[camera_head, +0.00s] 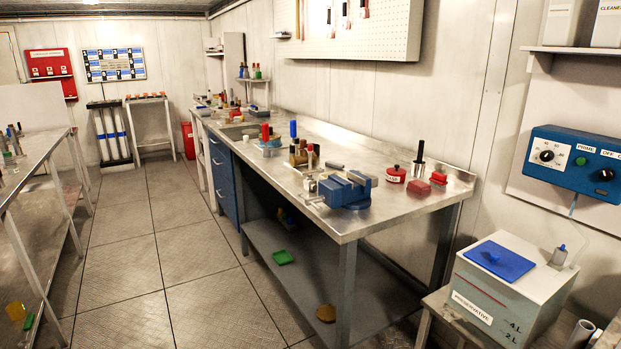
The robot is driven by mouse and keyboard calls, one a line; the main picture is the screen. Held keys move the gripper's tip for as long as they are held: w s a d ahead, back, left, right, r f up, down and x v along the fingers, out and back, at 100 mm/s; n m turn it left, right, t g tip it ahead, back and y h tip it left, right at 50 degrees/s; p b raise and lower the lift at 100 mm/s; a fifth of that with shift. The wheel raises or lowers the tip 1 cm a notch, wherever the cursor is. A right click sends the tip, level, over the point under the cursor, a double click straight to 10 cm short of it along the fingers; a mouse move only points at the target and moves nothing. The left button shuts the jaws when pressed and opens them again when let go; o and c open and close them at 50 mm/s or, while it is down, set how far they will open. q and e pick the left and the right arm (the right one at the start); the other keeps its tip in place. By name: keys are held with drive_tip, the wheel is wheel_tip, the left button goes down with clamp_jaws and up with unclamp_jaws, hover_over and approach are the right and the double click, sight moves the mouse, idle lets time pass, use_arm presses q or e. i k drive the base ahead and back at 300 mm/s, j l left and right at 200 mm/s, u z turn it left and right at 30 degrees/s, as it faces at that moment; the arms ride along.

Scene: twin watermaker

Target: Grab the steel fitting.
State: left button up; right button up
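No part I can surely name as the steel fitting shows at this distance. A small silvery piece (310,184) is at the left side of the blue vise (346,190) on the metal workbench (385,218); it is too small to tell what it is. Brass-coloured and red-topped cylinders (302,155) stand close together just behind it. Neither of my grippers is in view.
A red pot (395,174), a dark-handled tool (418,160) and red blocks (439,178) stand right of the vise. A preservative tank (510,290) with a blue lid is at front right. Another bench (28,165) lines the left. The tiled aisle (190,250) between is clear.

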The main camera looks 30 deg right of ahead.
sight(309, 184)
drive_tip(key=i+z, duration=0.4)
drive_tip(key=i+j+z, duration=0.15)
drive_tip(key=i+z, duration=0.15)
drive_tip(key=z, duration=0.15)
drive_tip(key=i+j+z, duration=0.65)
drive_tip(key=z, duration=0.15)
